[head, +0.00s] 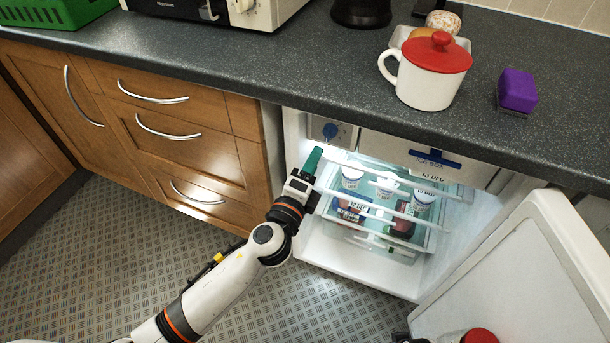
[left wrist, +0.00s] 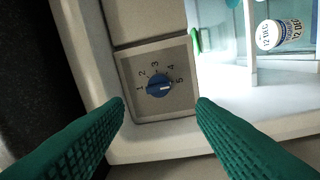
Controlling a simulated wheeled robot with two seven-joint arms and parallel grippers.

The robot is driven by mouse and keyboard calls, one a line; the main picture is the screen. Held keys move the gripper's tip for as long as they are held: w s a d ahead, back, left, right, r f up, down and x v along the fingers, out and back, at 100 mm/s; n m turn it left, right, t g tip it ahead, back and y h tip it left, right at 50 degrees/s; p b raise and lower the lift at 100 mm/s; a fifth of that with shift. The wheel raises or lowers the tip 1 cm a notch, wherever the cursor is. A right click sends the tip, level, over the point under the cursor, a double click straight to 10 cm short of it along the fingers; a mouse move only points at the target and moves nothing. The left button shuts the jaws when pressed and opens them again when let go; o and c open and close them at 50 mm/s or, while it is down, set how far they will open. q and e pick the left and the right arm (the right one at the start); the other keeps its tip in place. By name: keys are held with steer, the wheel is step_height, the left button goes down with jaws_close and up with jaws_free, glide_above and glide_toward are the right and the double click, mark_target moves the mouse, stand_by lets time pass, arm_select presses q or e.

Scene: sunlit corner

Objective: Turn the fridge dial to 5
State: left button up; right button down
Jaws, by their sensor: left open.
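The fridge dial (left wrist: 159,87) is a round blue knob on a grey square panel marked 1 to 5. Its white mark points right, close to the 5 and slightly below it. In the head view the dial (head: 331,131) sits at the fridge's upper left, under the counter. My left gripper (head: 313,160) is just below and left of it, pointing up. In the left wrist view its two green fingers (left wrist: 160,105) are wide apart, with the dial seen between and beyond them. The gripper is open, empty and apart from the dial.
The fridge stands open, its white door (head: 530,260) swung out at the right. The counter (head: 300,60) overhangs above, holding a red-lidded mug (head: 430,85). Wooden drawers (head: 180,135) stand left; the floor before them is clear.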

arm_select(q)
steer(key=v, duration=0.4)
arm_select(e)
steer(key=shift+w+a+r, duration=0.1)
steer(key=shift+w+r, duration=0.25)
steer(key=shift+r, duration=0.1)
steer(key=shift+s+f, duration=0.1)
